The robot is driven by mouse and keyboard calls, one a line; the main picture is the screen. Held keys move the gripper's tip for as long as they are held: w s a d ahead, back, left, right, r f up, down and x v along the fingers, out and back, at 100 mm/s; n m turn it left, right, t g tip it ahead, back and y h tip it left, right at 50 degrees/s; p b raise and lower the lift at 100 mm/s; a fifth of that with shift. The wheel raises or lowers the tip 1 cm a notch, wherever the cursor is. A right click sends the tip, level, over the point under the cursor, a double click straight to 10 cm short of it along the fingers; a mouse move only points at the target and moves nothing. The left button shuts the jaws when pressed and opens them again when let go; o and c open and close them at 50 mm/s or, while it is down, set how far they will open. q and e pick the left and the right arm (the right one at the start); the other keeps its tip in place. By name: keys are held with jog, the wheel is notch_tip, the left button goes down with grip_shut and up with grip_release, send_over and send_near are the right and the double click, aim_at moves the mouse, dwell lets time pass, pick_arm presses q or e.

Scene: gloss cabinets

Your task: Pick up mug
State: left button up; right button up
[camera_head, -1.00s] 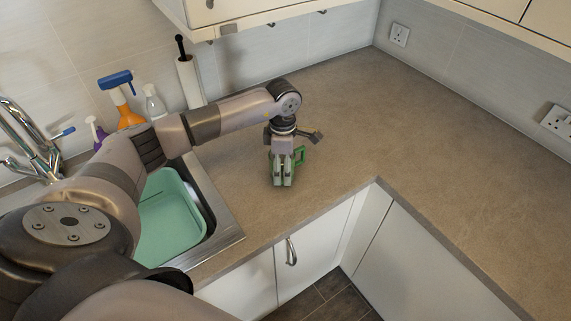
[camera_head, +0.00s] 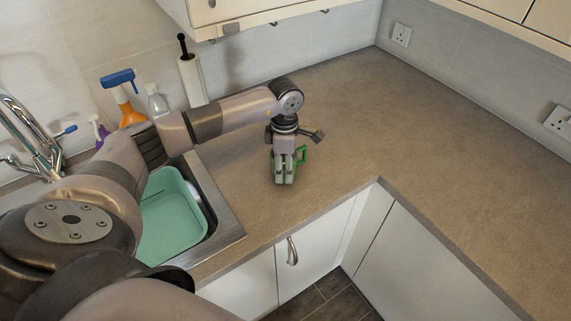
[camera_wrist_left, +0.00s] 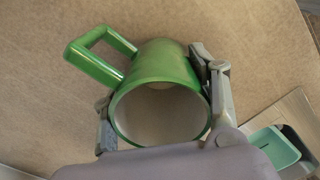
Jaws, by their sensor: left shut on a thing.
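The green mug (camera_wrist_left: 165,66) fills the middle of the left wrist view, its open rim facing the camera and its squared handle to the upper left. In the head view the mug's handle (camera_head: 302,157) shows to the right of my left gripper (camera_head: 284,180), and the fingers hide most of its body. In the left wrist view my left gripper (camera_wrist_left: 162,108) has one finger on each side of the mug and is shut on it. Whether the mug's base touches the counter cannot be told. My right gripper is not in view.
The counter (camera_head: 420,150) is clear to the right and behind. At left, the sink holds a green basin (camera_head: 172,222). A tap (camera_head: 25,130), spray bottles (camera_head: 130,112) and a paper-towel roll (camera_head: 192,80) stand along the wall. The counter's front edge is close to the mug.

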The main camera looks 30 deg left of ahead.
pick_arm(q)
notch_tip(320, 180, up, 20)
jog(key=b, duration=0.3)
jog(key=shift+f, duration=0.1)
dwell(0.7)
jog(key=s+d+f+m, duration=1.1)
jog(key=s+d+m, duration=0.2)
jog(key=m, duration=1.1)
jog(key=shift+s+d+f, duration=0.15)
jog(key=shift+s, duration=0.65)
